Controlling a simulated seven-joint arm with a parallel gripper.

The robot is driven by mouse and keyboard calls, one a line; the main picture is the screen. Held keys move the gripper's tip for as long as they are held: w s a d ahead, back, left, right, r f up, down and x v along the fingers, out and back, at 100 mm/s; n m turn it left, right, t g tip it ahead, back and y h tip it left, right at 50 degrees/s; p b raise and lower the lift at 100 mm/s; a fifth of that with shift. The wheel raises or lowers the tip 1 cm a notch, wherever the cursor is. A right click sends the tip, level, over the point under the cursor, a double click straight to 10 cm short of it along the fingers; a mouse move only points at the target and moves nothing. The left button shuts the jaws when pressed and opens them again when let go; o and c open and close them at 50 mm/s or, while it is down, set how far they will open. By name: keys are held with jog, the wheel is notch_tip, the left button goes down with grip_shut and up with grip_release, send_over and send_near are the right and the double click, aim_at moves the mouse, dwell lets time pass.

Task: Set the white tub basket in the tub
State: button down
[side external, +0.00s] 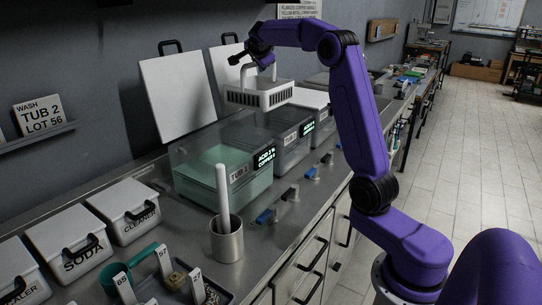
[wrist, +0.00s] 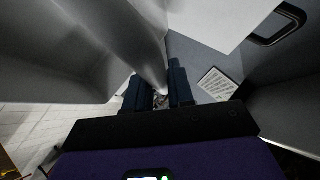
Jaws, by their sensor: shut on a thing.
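The white tub basket (side external: 258,95), with a slotted side and an upright handle, hangs roughly level in the air above the row of tubs. My gripper (side external: 262,63) is shut on its handle at the top. In the wrist view my gripper (wrist: 157,92) has its dark fingers either side of the pale handle (wrist: 150,55). The front tub (side external: 222,175), clear-walled with greenish liquid, is open and stands below and to the left of the basket. A second tub (side external: 290,145) stands behind it, closer to beneath the basket; its top is partly hidden.
Two white lids (side external: 178,98) lean on the wall behind the tubs. A white lid (side external: 308,97) covers a further tub. A metal cup with a white rod (side external: 226,240) stands in front. Lidded boxes (side external: 70,242) and a tray of tags fill the near left. A wall sign (side external: 38,113) reads "WASH TUB 2 LOT 56".

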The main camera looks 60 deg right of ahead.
jog(key=s+d, duration=0.1)
jog(key=d, duration=0.5)
jog(key=f, duration=0.8)
jog(key=shift+a, duration=0.3)
notch_tip(320, 180, down, 11)
jog(key=shift+f, duration=0.2)
